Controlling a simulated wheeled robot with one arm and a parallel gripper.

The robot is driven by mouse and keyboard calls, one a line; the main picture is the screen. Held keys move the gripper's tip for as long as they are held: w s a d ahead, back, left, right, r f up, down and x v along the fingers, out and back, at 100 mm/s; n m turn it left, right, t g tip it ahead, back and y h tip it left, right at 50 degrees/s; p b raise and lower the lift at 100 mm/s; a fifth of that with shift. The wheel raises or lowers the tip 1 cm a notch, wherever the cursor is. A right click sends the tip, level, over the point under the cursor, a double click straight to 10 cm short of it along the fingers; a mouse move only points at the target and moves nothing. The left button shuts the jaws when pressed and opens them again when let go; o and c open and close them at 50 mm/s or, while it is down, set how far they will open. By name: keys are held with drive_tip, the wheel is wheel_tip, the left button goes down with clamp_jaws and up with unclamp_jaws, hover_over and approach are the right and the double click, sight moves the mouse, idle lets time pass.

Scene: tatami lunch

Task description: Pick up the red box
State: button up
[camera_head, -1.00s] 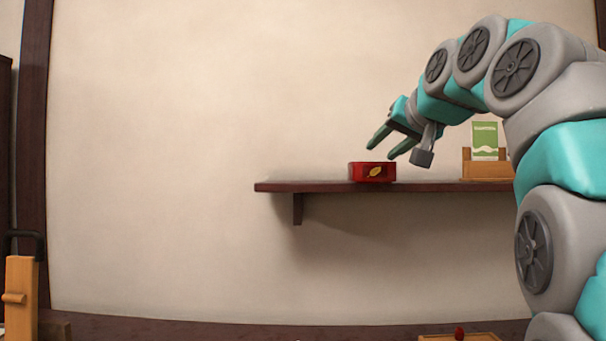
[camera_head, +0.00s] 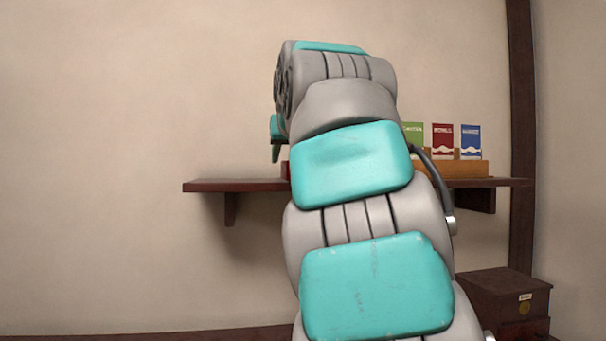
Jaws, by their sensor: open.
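The red box (camera_head: 285,170) sits on the dark wall shelf (camera_head: 220,186). Only a thin strip of its left side shows; my arm hides the rest. My gripper (camera_head: 276,150) is almost wholly hidden behind my arm. The gripper is open. The other finger is out of sight, and I cannot tell whether the fingers are around the box or beside it.
On the shelf to the right, a wooden holder (camera_head: 470,168) carries green, red (camera_head: 442,140) and blue (camera_head: 471,141) packets. A dark wooden chest (camera_head: 500,295) stands below at the right. The shelf's left end is bare, with open wall around it.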

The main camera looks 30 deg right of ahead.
drive_tip(key=x, duration=0.3)
drive_tip(key=shift+w+d+f, duration=0.1)
drive_tip(key=shift+w, duration=0.25)
drive_tip(key=shift+c, duration=0.3)
clamp_jaws()
idle(0.7)
